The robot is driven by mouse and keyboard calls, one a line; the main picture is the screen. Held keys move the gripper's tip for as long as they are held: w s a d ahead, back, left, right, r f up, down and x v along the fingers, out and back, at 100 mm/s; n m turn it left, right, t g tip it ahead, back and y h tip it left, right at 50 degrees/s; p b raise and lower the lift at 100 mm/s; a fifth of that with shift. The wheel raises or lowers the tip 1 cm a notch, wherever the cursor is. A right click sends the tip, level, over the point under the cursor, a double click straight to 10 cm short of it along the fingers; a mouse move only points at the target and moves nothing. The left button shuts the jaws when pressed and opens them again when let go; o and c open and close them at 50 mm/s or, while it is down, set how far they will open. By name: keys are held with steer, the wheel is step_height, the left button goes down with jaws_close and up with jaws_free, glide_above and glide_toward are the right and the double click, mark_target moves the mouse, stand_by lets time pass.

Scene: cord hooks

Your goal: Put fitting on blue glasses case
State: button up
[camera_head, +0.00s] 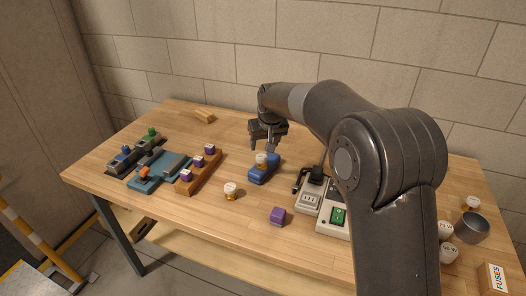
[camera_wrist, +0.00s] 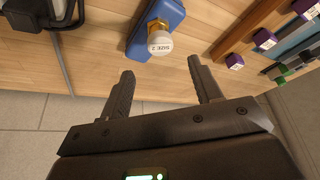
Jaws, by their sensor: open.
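The blue glasses case (camera_head: 264,172) lies on the table's middle, below my gripper. A fitting with a white cap and brass base (camera_head: 261,158) stands on top of it. In the wrist view, the blue case (camera_wrist: 140,42) is at the top, and the fitting's white cap (camera_wrist: 159,44) shows lettering over the brass base. My gripper (camera_head: 268,146) is open and empty, just behind and above the fitting in the head view. In the wrist view its fingertips (camera_wrist: 162,68) are spread apart, with the cap just beyond them, not between the fingers.
Another white-capped fitting (camera_head: 231,190) stands on the table in front. A purple block (camera_head: 278,215) and a grey device with a green switch (camera_head: 333,218) are nearby. A wooden rack with purple blocks (camera_head: 198,173) is left. White-capped fittings (camera_head: 446,253) and a metal cup (camera_head: 473,228) are right.

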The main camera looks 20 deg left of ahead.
steer(key=shift+v, duration=0.85)
steer(key=s+d+r+m, duration=0.1)
steer(key=s+d+r, duration=0.25)
steer(key=d, duration=0.45)
steer(key=s+d+r+m+t+h, duration=0.1)
steer(key=s+d+r, duration=0.25)
steer(key=d, duration=0.45)
steer(key=s+d+r+m, duration=0.1)
steer(key=s+d+r, duration=0.25)
steer(key=d, duration=0.45)
steer(key=s+d+f+m+h, duration=0.1)
steer(key=s+d+f+m, duration=0.1)
steer(key=s+d, duration=0.6)
steer(key=s+d+f+m+t, duration=0.1)
steer(key=s+d+f+m, duration=0.1)
steer(key=s+d, duration=0.7)
steer(key=s, duration=0.5)
steer(key=shift+s+f+h, duration=0.25)
steer(key=shift+s+h, duration=0.15)
